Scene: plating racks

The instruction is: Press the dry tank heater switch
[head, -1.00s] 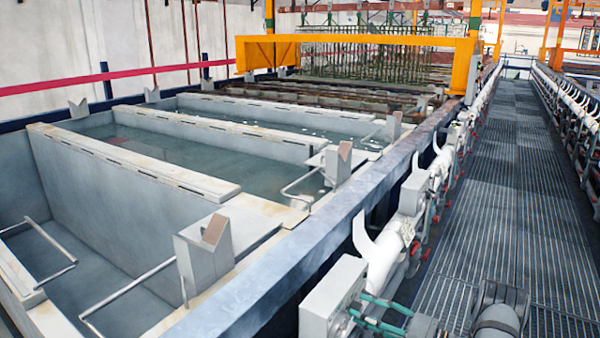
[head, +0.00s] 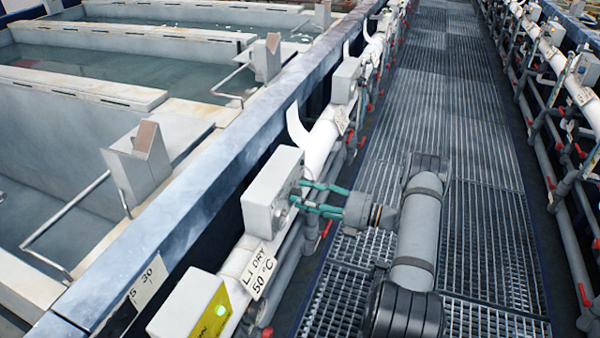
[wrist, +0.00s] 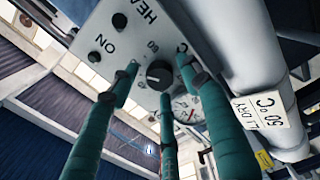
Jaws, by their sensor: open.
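The dry tank heater box (head: 272,190) is a pale grey box on the rail beside the tanks. A tag (head: 250,280) reading "LI DRY 50 °C" hangs near it and also shows in the wrist view (wrist: 260,113). In the wrist view, the box's panel (wrist: 140,40) has a black knob (wrist: 159,74), a dark button (wrist: 119,20) and a smaller dark round part (wrist: 95,57) near the letters "ON". My gripper (head: 302,197) is open and empty, its teal fingers pointing at the panel. In the wrist view its fingertips (wrist: 160,75) surround the knob; contact cannot be told.
A dial gauge (wrist: 187,108) lies below the knob, partly behind the fingers. Another box (head: 190,305) with a yellow label and green light stands nearer on the rail. White pipes (head: 322,135) run along the rail. The grated walkway (head: 460,130) is clear beyond my arm.

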